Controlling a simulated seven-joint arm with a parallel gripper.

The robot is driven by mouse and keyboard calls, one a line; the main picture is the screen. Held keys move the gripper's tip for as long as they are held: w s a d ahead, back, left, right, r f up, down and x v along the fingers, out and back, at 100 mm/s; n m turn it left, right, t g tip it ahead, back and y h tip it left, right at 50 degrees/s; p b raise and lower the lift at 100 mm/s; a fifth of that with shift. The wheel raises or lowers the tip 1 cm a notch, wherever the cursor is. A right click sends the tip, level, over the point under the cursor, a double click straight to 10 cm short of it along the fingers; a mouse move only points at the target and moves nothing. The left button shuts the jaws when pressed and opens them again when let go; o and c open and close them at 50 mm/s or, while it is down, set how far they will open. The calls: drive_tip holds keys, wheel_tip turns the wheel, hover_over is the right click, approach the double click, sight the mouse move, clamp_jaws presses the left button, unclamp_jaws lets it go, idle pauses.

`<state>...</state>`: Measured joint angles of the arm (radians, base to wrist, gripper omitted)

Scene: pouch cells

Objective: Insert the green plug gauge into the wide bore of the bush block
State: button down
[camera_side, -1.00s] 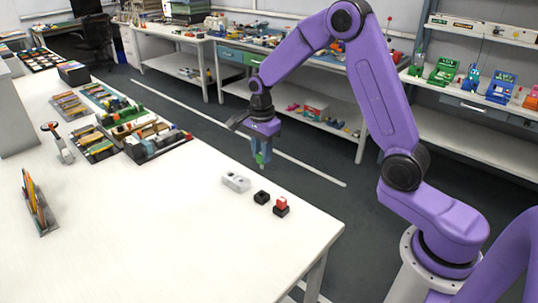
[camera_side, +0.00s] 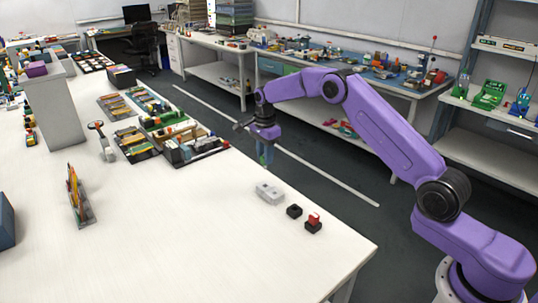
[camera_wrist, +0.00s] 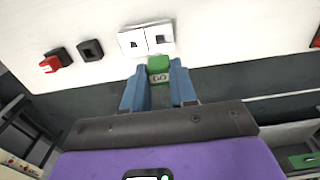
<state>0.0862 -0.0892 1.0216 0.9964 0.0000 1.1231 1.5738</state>
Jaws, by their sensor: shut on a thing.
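The green plug gauge (camera_wrist: 159,64), marked "GO", sits between the blue fingers of my gripper (camera_wrist: 158,80) in the wrist view. My gripper is shut on it. The light grey bush block (camera_wrist: 146,31) lies near the table edge, just beyond the gauge in that view, with two dark bores showing; I cannot tell which is wider. In the side view my gripper (camera_side: 266,156) hangs beyond the table's far edge, behind the bush block (camera_side: 270,193). The gauge is apart from the bores, and its lower end is hard to make out.
A black square holder (camera_side: 294,211) and a black base with a red piece (camera_side: 314,222) stand in a row beside the block. Racks of parts (camera_side: 180,148) lie farther left on the white table (camera_side: 190,245).

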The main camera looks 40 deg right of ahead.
sight(265, 168)
idle(0.4)
drive_tip(key=shift+f, duration=2.9)
drive_tip(key=shift+f, duration=1.65)
drive_tip(key=c, duration=0.8)
unclamp_jaws()
wheel_tip(265, 168, up, 17)
drive_tip(key=shift+r, duration=0.2)
